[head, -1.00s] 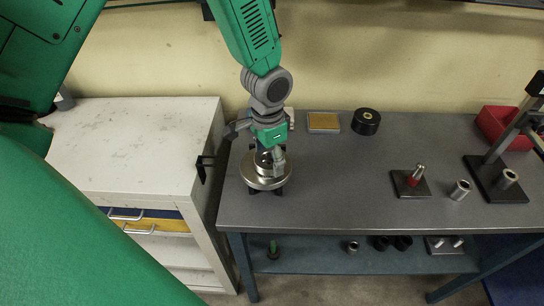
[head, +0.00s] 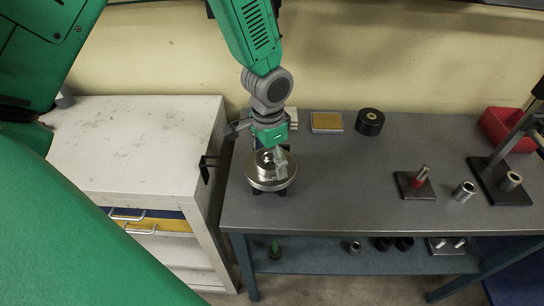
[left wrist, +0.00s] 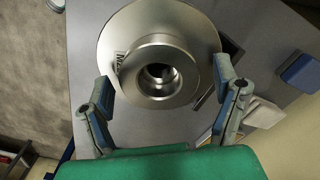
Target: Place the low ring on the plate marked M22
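A shiny metal ring (left wrist: 158,70) stands on a round metal plate (left wrist: 117,33) on the bench. In the head view the ring (head: 265,163) and the plate (head: 257,183) are at the bench's left end. My left gripper (head: 272,155) is right over them. In the left wrist view its fingers (left wrist: 164,80) are spread, one on each side of the ring, with visible gaps. My right gripper is not in view.
A black roll (head: 369,121) and a tan-topped box (head: 326,122) lie at the back. The bench's middle is clear. A white cabinet (head: 130,140) adjoins left.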

